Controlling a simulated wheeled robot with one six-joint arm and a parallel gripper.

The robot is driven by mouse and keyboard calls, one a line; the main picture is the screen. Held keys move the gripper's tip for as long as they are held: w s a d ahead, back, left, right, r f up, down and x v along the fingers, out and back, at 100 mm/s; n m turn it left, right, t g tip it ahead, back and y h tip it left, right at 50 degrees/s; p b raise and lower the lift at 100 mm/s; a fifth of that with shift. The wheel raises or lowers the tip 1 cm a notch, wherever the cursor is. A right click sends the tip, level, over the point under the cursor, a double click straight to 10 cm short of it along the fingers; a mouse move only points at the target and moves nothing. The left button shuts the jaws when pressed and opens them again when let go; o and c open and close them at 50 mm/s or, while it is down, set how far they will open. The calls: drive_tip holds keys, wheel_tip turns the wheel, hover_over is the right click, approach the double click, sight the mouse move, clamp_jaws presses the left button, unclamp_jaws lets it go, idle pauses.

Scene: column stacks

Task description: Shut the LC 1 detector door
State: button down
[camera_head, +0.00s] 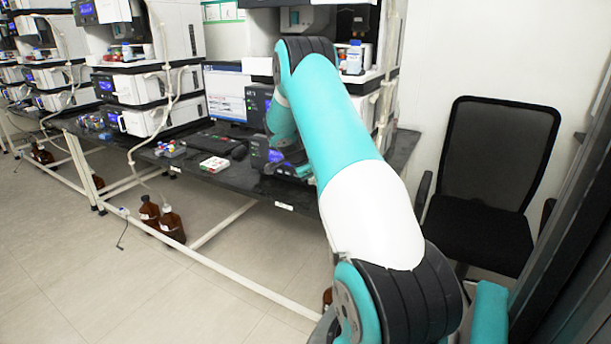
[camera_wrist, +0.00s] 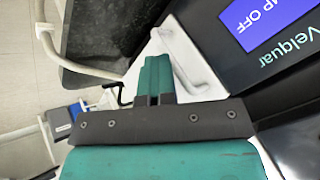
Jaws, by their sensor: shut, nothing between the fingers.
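My gripper (camera_wrist: 155,65) is shut and empty in the wrist view, its teal fingers together. Just beyond the fingertips is a white panel with a raised handle (camera_wrist: 188,48), which looks like an instrument door. I cannot tell whether the fingers touch it, nor how far it stands open. Right of it is a dark module front (camera_wrist: 270,60) with a blue-purple screen ending in "P OFF" and the name Velquar. In the head view my arm covers much of the right-hand instrument stack (camera_head: 258,105), so the door is hidden there. No LC 1 label is readable.
Brown bottles (camera_head: 171,224) stand on the floor below. A black chair (camera_head: 490,190) is at the right.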

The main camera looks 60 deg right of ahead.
drive_tip(key=shift+d, duration=0.15)
drive_tip(key=s+a+r+b, duration=0.1)
drive_tip(key=s+a+r, duration=0.1)
drive_tip(key=a+r, duration=0.6)
drive_tip(key=shift+a+b, duration=0.4)
drive_tip(key=shift+a, duration=0.35)
